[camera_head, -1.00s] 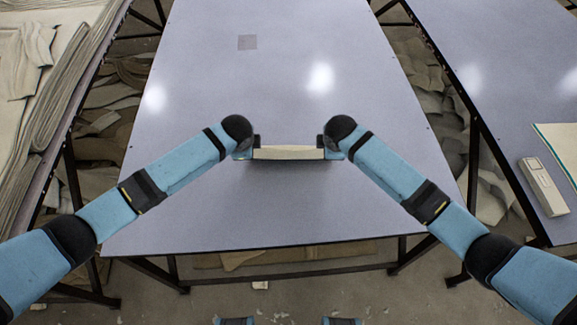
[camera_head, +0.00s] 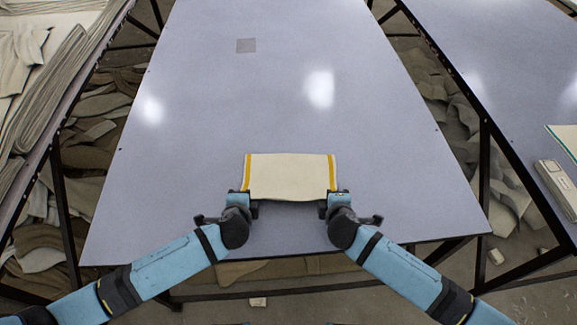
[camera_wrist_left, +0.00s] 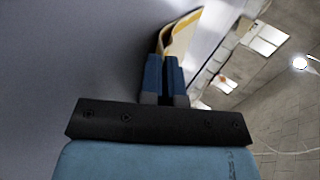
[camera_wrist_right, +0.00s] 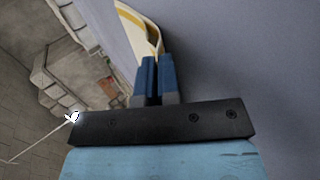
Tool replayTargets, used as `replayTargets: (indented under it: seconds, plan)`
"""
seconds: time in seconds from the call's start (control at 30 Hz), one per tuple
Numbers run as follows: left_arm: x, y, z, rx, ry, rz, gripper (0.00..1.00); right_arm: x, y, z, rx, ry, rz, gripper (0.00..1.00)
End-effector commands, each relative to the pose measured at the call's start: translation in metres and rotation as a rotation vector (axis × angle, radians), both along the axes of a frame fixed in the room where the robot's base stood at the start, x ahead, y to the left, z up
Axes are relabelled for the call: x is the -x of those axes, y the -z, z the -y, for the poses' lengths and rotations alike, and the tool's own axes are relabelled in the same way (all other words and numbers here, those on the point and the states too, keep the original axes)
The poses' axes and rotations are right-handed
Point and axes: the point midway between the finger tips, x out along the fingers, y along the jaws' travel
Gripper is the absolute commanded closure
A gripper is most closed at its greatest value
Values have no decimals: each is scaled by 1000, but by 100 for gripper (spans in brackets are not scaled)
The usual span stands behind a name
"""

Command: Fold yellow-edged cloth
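The cream cloth with yellow edge stripes (camera_head: 290,172) lies near the front middle of the table, a stripe along its left and right sides. My left gripper (camera_head: 243,197) is shut on its front left corner, and my right gripper (camera_head: 335,197) is shut on its front right corner. In the left wrist view the cloth (camera_wrist_left: 181,33) comes out from between the closed blue fingers (camera_wrist_left: 164,75). In the right wrist view the cloth (camera_wrist_right: 138,32) is likewise pinched at the fingertips (camera_wrist_right: 155,75). The front edge droops slightly between the grippers.
The blue-grey table (camera_head: 240,105) is otherwise clear except for a small grey square (camera_head: 246,45). Stacked cloths (camera_head: 45,90) lie on a table at left. On the right table are a pale box (camera_head: 557,185) and a cloth with a teal edge (camera_head: 565,140).

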Motion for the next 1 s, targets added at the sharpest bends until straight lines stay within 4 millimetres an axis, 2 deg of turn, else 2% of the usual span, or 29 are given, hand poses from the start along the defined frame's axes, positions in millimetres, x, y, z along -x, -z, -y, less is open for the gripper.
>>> replayTargets:
  seconds: [0.13,0.17,0.33,0.37,0.7,1.0]
  plan:
    - [0,0,0,0,0,0,100,0,0,0,0,0,0,100]
    - [0,0,0,0,0,0,95,0,0,0,0,0,0,95]
    - [0,0,0,0,0,-1,56,0,0,0,0,0,-1,56]
    - [0,0,0,0,0,-1,53,0,0,0,0,0,-1,53]
    - [1,-3,0,0,0,-1,53,1,-3,0,-1,1,-1,53]
    - [21,-41,0,1,1,-1,53,21,-41,0,-1,0,-1,53]
